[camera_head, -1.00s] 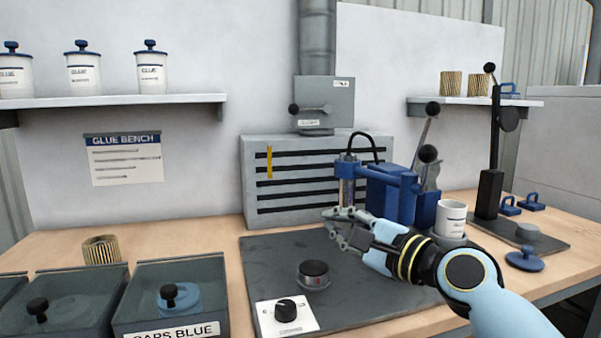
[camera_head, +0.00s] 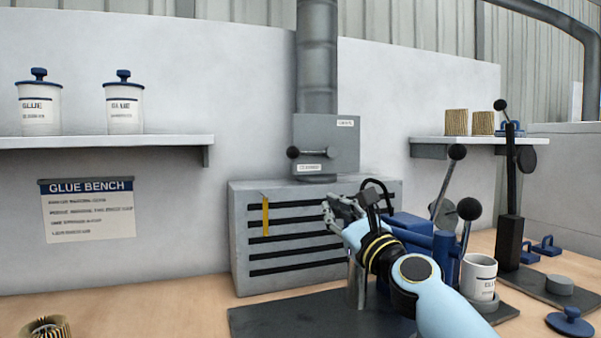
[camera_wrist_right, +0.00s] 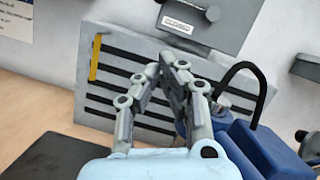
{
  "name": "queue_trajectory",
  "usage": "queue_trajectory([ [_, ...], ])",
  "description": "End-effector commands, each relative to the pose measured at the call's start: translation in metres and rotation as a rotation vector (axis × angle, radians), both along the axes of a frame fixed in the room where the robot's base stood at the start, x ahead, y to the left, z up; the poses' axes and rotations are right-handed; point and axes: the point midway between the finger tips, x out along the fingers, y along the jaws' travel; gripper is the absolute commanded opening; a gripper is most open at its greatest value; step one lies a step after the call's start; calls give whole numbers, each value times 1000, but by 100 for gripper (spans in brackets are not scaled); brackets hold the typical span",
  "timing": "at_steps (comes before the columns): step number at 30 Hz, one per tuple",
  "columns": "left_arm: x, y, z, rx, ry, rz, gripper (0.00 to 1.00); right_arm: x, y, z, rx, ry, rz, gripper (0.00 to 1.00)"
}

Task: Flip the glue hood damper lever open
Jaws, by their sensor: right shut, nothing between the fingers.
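The damper box (camera_head: 340,135) is a grey box on the duct above the slotted glue hood (camera_head: 240,240). Its lever has a dark ball knob (camera_head: 293,152) at the left end and lies about level, above a small white label whose text is too small to read. The box's lower part also shows at the top of the right wrist view (camera_wrist_right: 205,25). My right gripper (camera_head: 335,205) is shut and empty, in front of the hood and below the lever, apart from it. It also shows in the right wrist view (camera_wrist_right: 168,62). My left gripper is not in view.
A blue dispenser (camera_head: 420,235) with upright black-knobbed levers stands right of my right gripper, close to my arm. A white glue mug (camera_head: 480,277) and a black press (camera_head: 510,215) are further right.

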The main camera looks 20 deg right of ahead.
Motion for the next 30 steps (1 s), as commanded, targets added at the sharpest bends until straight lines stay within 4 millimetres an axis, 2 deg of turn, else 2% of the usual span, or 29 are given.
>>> queue_trajectory([
  [4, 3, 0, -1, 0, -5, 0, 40, 8, 1, 2, 0, -1, 0, 0],
  [7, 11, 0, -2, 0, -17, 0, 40, 21, 3, 6, 0, -1, -1, 0],
  [12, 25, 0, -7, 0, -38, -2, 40, 55, 8, 16, 0, -2, 0, 0],
  [19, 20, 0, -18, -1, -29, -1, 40, 99, 15, 30, 0, -1, 1, 0],
  [21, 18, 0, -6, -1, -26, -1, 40, 103, 20, 45, -1, -1, 1, 0],
  [24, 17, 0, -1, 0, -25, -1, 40, 108, 23, 56, -1, -2, 0, 0],
  [30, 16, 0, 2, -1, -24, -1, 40, 113, 27, 61, -1, 0, 1, 0],
])
